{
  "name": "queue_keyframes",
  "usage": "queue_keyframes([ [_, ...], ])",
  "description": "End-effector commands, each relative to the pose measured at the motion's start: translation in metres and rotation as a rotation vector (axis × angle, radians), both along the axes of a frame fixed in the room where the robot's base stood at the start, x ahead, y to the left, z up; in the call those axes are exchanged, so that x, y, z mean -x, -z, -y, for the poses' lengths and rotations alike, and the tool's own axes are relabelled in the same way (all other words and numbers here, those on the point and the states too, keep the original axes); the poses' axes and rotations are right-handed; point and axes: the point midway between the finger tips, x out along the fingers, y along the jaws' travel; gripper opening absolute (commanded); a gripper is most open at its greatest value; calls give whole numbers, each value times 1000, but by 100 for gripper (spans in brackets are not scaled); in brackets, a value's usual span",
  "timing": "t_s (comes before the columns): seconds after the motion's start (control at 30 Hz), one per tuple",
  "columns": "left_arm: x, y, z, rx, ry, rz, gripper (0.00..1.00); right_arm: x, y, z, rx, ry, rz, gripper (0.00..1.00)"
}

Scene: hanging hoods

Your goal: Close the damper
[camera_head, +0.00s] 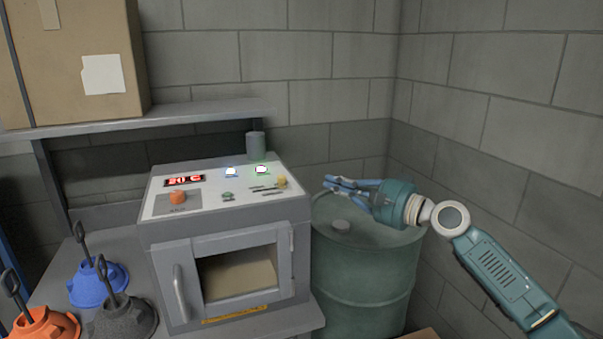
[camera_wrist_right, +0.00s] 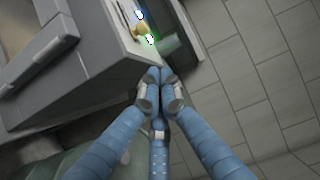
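A grey box-shaped oven (camera_head: 222,230) stands on a bench with a sloped white control panel. A dark cylinder (camera_head: 256,145) rises behind the panel. I cannot tell which part is the damper. My left gripper is not in view.
A green drum (camera_head: 362,275) stands right of the oven, below my right arm. Blue (camera_head: 98,284), orange (camera_head: 48,327) and black (camera_head: 122,320) handled hoods sit at the left. A shelf (camera_head: 190,113) holds a cardboard box (camera_head: 75,75). Block walls close off the back and right.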

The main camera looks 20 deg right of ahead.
Motion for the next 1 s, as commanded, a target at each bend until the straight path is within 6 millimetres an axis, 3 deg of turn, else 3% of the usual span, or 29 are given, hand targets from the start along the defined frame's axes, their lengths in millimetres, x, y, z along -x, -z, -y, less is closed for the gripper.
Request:
queue_keyframes([
  [0.03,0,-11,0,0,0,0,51,-11,-7,-8,-5,-3,0,0],
  [0.27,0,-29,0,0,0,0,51,-49,-6,-34,-1,-2,1,0],
  [0.53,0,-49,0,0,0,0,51,-54,-2,-64,1,-1,-1,0],
  [1.0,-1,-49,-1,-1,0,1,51,-55,0,-68,0,-1,0,0],
])
